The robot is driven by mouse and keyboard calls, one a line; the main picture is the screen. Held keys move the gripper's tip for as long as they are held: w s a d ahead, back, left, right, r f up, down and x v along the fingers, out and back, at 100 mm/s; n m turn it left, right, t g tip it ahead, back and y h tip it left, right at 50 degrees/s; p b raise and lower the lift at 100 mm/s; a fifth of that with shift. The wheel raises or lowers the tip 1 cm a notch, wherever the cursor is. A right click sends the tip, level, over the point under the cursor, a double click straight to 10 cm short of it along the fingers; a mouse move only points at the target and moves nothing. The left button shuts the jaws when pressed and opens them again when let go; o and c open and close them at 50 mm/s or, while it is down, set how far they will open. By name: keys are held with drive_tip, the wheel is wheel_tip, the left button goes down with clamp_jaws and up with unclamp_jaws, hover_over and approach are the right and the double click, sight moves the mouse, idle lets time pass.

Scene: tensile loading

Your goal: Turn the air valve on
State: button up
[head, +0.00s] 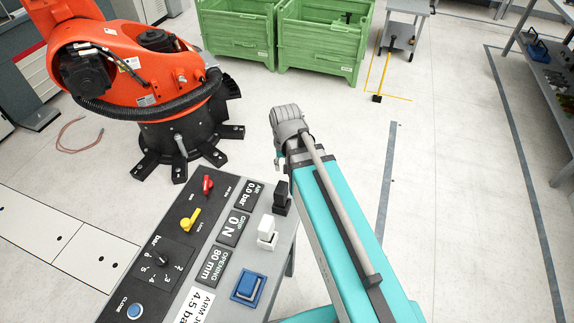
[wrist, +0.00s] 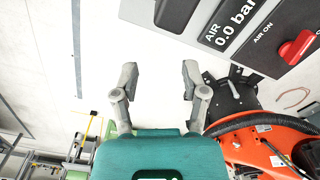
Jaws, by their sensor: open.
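The air valve is a small red handle (head: 207,184) on the dark panel of a grey console. In the wrist view the red handle (wrist: 297,47) is at the upper right, beside the words "AIR ON". The air display (head: 251,194) reads 0.0 bar; it also shows in the wrist view (wrist: 232,25). My gripper (wrist: 158,78) is open and empty, its two grey fingers apart. In the wrist picture it is left of and below the handle, not touching it. I cannot make out its fingers in the head view.
A yellow lever (head: 190,220), a pressure dial (head: 160,259), a white switch (head: 267,232), a black switch (head: 281,198) and a blue button (head: 248,287) are near the valve. An orange robot arm (head: 145,75) stands behind the console. Green crates (head: 320,45) are at the back.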

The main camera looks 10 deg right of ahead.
drive_tip(key=shift+s+d, duration=0.1)
drive_tip(key=shift+d, duration=0.05)
idle(0.5)
hover_over(206, 182)
drive_tip(key=shift+f, duration=0.15)
idle(0.4)
wheel_tip(206, 182, down, 14)
drive_tip(key=b, duration=1.3)
drive_tip(key=shift+r+b, duration=0.25)
drive_tip(key=shift+b, duration=0.1)
